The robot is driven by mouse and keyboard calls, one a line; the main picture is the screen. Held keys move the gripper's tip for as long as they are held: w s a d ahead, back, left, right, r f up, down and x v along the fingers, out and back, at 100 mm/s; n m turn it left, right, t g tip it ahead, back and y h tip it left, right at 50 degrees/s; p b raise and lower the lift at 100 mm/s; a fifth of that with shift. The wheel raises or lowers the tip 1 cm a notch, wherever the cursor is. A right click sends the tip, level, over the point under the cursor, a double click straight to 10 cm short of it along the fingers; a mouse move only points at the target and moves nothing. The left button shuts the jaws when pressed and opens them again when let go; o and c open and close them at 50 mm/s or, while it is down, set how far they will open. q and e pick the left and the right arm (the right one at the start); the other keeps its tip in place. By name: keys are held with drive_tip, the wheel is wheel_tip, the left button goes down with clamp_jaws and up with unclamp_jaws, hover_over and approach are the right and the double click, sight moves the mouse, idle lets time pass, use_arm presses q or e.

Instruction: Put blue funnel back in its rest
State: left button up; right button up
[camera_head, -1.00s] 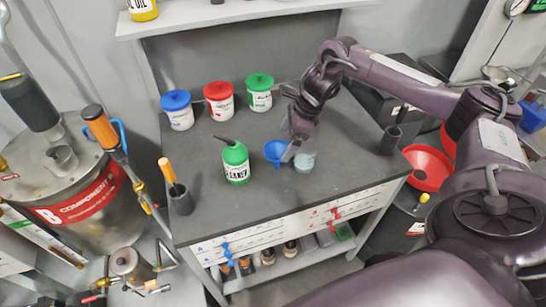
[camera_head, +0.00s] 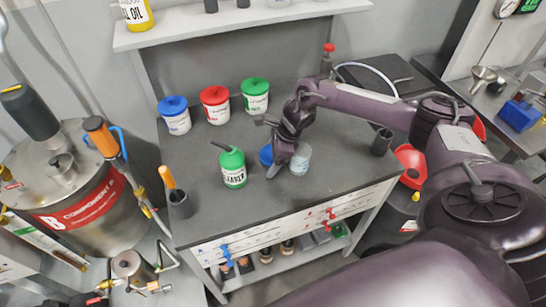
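The blue funnel (camera_head: 265,154) is on the dark workbench, to the right of the green cleaner bottle. My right gripper (camera_head: 273,175) points down just in front of it and hides its right part. I cannot tell whether the fingers touch the funnel or whether they are open or shut. A clear cup (camera_head: 300,160) with pale contents stands close to the right of the gripper. I cannot make out which thing is the funnel's rest. My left gripper is not in view.
The green cleaner bottle (camera_head: 233,167) stands left of the funnel. Dark holders stand at the bench's left (camera_head: 181,205) and right (camera_head: 381,142). The bench front (camera_head: 245,207) is clear.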

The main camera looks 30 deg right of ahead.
drive_tip(key=c, duration=0.8)
drive_tip(key=shift+r, duration=0.2)
